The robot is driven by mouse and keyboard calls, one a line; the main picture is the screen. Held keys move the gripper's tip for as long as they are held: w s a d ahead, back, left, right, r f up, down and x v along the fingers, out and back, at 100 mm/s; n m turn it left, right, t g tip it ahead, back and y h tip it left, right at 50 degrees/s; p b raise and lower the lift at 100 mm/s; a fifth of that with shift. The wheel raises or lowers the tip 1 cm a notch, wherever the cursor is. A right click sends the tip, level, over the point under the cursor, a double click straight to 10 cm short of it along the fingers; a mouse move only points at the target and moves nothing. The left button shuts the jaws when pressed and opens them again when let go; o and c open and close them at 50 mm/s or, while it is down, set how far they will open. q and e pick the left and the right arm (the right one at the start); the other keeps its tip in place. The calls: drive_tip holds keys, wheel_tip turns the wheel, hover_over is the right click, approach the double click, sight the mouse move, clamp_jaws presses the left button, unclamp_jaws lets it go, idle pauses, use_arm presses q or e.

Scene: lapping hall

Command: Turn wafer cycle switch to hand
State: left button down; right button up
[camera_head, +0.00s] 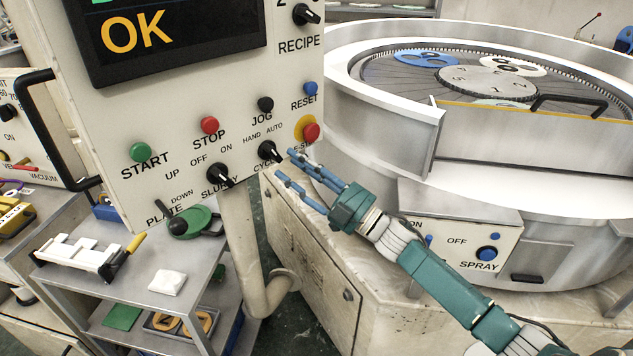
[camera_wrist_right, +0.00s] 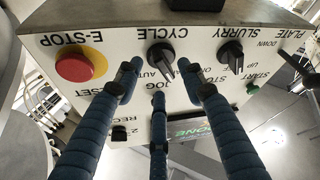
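The CYCLE switch (camera_head: 268,151) is a black knob low on the right of the control panel, below the HAND and AUTO labels. In the right wrist view, which is upside down, the knob (camera_wrist_right: 161,56) points down and slightly right, beside the AUTO label; the HAND label appears covered by a finger. My right gripper (camera_head: 287,167) is just right of the switch, its blue fingers spread and empty. In the wrist view the fingers (camera_wrist_right: 160,85) flank the knob, with gaps visible; I cannot tell that any touches it. My left gripper is out of view.
The red E-STOP (camera_head: 311,131) with yellow collar sits close above my fingers. The SLURRY knob (camera_head: 218,174) is left of the switch. A shelf cart (camera_head: 75,270) is lower left.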

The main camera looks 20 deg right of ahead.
drive_tip(key=v, duration=0.9)
drive_tip(key=d+f+m+g+h, duration=0.1)
drive_tip(key=d+f+m+h, duration=0.25)
drive_tip(key=f, duration=0.85)
drive_tip(key=d+f+m+h, duration=0.3)
drive_tip(key=f+h, duration=0.1)
drive_tip(key=f, duration=0.7)
drive_tip(key=s+f+m+g+h, duration=0.15)
drive_tip(key=s+f, duration=0.25)
drive_tip(key=f, duration=0.4)
drive_tip(key=s+d+f+g+h, duration=0.1)
drive_tip(key=s+f+g, duration=0.15)
drive_tip(key=f, duration=0.45)
drive_tip(key=s+f+m+g+h, duration=0.1)
drive_tip(key=s+f, duration=0.3)
drive_tip(key=f, duration=0.4)
drive_tip(key=s+a+f+g, duration=0.3)
drive_tip(key=s+f, duration=0.4)
drive_tip(key=s, duration=0.6)
drive_tip(key=s+a+f+m+g, duration=0.1)
drive_tip(key=s+a+f+g, duration=0.3)
drive_tip(key=s+f, duration=0.4)
drive_tip(key=s+a+f+g, duration=0.4)
drive_tip(key=s+f, duration=0.4)
drive_tip(key=s, duration=1.1)
drive_tip(key=shift+a+m+h, duration=0.15)
drive_tip(key=shift+m+h, duration=0.25)
